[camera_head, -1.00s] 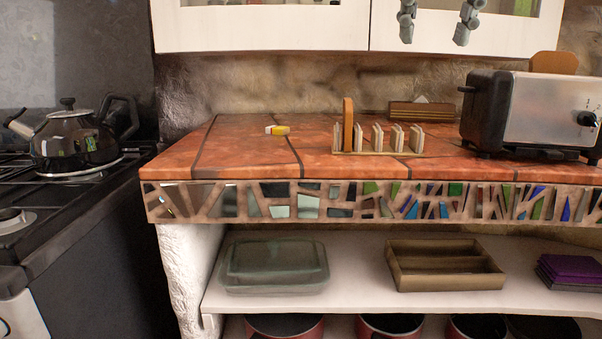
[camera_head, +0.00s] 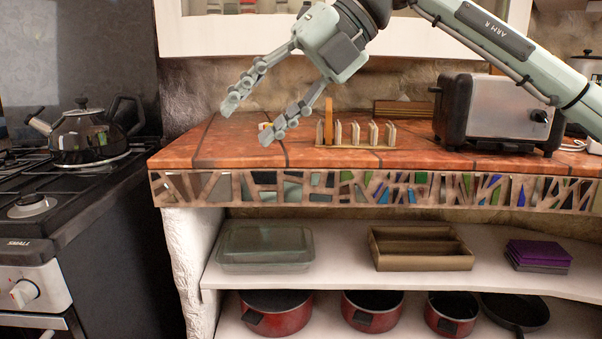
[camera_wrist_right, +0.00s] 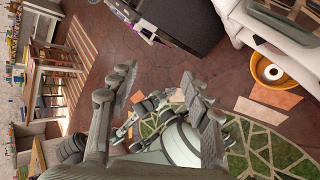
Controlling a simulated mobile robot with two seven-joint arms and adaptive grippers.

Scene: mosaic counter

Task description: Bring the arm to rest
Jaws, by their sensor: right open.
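My right arm (camera_head: 480,32) comes in from the upper right in the head view and reaches across in front of the wall cabinet. Its right gripper (camera_head: 250,120) points down and to the left, with its fingers spread and nothing between them. Its fingertips appear in front of the left part of the orange tiled counter (camera_head: 225,145). In the right wrist view the two fingers of the right gripper (camera_wrist_right: 165,95) stand wide apart. Grey jointed parts of my own body show beyond them. I cannot make out my left gripper in either view.
A kettle (camera_head: 85,138) sits on the stove at left. A small pale object is partly hidden by a finger.

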